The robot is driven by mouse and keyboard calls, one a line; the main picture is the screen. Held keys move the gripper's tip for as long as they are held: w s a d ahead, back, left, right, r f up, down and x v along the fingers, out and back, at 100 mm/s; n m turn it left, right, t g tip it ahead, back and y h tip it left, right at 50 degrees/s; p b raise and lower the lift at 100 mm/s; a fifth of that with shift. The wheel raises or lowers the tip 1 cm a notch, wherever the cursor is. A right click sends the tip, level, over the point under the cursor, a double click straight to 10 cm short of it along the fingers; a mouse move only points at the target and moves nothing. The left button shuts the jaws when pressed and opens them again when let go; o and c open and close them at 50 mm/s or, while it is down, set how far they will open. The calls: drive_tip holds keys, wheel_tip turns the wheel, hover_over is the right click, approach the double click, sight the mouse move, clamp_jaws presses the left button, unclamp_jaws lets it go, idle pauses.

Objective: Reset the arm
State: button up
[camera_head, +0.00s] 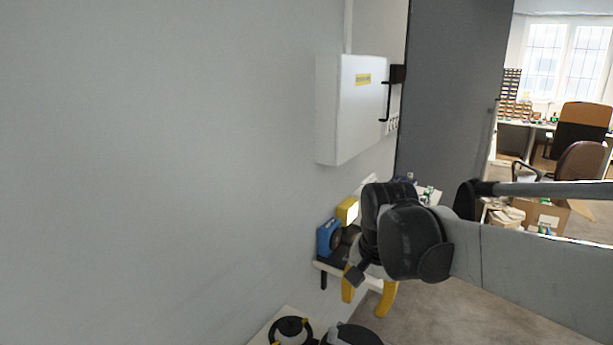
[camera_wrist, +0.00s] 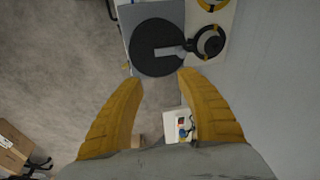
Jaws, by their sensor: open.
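My gripper (camera_head: 368,291) has yellow fingers and points downward beside the grey wall, at the lower middle right of the head view. My arm reaches to it from the right edge. In the wrist view the two fingers of my gripper (camera_wrist: 155,77) stand wide apart with nothing between them. Part of the gripper is hidden behind my dark wrist joint in the head view.
A white wall cabinet (camera_head: 350,108) hangs above and behind. A shelf with a blue item (camera_head: 328,238) and a yellow item (camera_head: 347,211) is beside my gripper. Cartons (camera_head: 541,215) stand at right. A cardboard box (camera_wrist: 14,146) sits on open carpet.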

drive_tip(key=s+d+n+t, duration=0.2)
drive_tip(key=s+d, duration=0.1)
drive_tip(key=s, duration=0.4)
drive_tip(key=s+d+n+t, duration=0.2)
drive_tip(key=s+d+n, duration=0.1)
drive_tip(key=s, duration=0.5)
drive_tip(key=shift+s+d+f+n+t, duration=0.25)
drive_tip(key=shift+d+f+n+t, duration=0.05)
drive_tip(key=shift+d+f+t, duration=0.15)
